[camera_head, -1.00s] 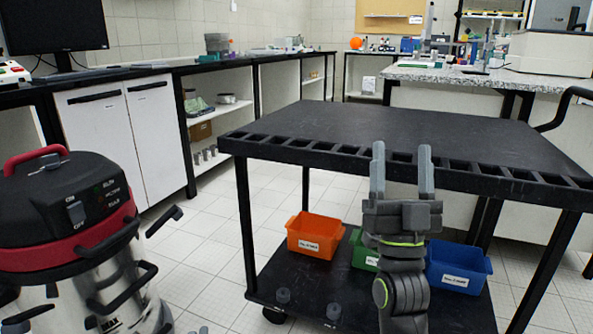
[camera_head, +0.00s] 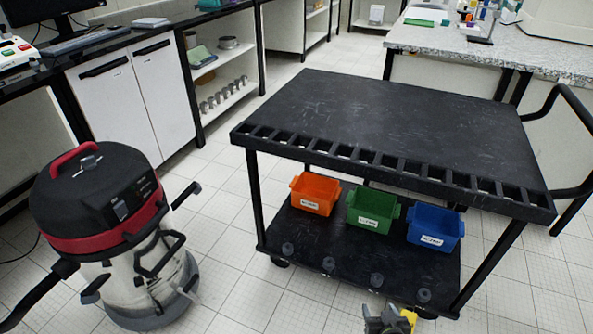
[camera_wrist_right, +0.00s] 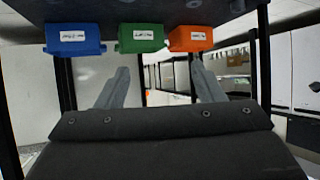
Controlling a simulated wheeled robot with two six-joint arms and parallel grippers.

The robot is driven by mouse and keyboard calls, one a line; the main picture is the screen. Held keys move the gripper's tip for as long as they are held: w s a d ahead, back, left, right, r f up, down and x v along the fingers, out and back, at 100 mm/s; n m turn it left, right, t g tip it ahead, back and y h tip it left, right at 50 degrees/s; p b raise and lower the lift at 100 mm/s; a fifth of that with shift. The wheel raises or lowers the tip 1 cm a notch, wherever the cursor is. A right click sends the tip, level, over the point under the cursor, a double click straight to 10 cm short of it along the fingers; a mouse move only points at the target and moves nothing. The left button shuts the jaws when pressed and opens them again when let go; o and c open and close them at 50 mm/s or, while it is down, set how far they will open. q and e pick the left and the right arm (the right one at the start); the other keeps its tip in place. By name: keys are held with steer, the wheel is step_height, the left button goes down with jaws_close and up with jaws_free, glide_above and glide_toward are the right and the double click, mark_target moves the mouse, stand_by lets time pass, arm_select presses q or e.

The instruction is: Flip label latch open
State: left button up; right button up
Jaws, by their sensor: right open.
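No part that I can clearly tell as a label latch shows. Three bins with white labels stand on the cart's lower shelf in the head view: orange (camera_head: 315,194), green (camera_head: 372,211) and blue (camera_head: 435,227). My right gripper (camera_head: 388,318) is at the bottom edge of the head view, in front of the cart and mostly cut off. In the right wrist view its fingers (camera_wrist_right: 161,84) are spread with nothing between them. There the blue bin (camera_wrist_right: 73,40), green bin (camera_wrist_right: 140,38) and orange bin (camera_wrist_right: 190,38) appear at the top, beyond the fingers. My left gripper is not in view.
The black cart (camera_head: 390,115) has a bare top with a slotted front rim. Several small grey pieces lie along its lower shelf's front. A red and black vacuum (camera_head: 105,215) with latches and handles stands at left. Tiled floor (camera_head: 235,265) is free between them.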

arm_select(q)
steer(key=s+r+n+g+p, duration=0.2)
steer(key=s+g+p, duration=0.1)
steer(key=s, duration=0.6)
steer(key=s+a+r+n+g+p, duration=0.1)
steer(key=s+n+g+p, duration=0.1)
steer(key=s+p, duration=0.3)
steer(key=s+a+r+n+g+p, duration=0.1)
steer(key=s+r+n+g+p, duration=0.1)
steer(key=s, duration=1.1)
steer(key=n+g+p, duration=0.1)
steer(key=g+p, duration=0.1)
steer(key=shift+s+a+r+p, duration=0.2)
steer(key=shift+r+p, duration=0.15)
arm_select(e)
steer(key=s+d+f+g, duration=0.2)
steer(key=s+g, duration=0.1)
steer(key=s, duration=1.1)
steer(key=s+d+f+g, duration=0.2)
steer(key=s+d+g, duration=0.1)
steer(key=s, duration=1.1)
steer(key=s+d+f+g+h, duration=0.1)
steer(key=s+g, duration=0.3)
steer(key=s, duration=1)
steer(key=shift+s+d+f+g, duration=0.15)
steer(key=shift+d+f+g, duration=0.15)
steer(key=shift+d+f, duration=0.45)
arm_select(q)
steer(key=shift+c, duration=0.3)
